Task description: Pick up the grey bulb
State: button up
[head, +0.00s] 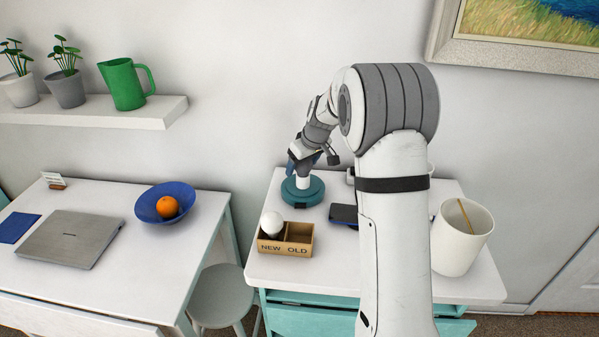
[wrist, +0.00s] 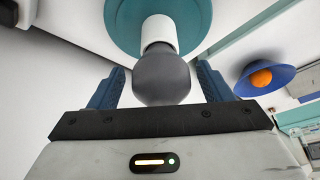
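The grey bulb (wrist: 162,78) sits in the white socket of a teal lamp base (head: 315,194), which also shows in the wrist view (wrist: 200,18). My gripper (wrist: 161,70) is open, with one blue finger on each side of the bulb and a visible gap on both sides.
A wooden box (head: 286,250) marked NEW and OLD stands in front of the lamp, with a white bulb (head: 271,222) in its NEW side. A dark phone-like object (head: 343,214) lies to the right, and a white pot (head: 463,240) stands further right.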

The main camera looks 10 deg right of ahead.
jog(key=c, duration=1)
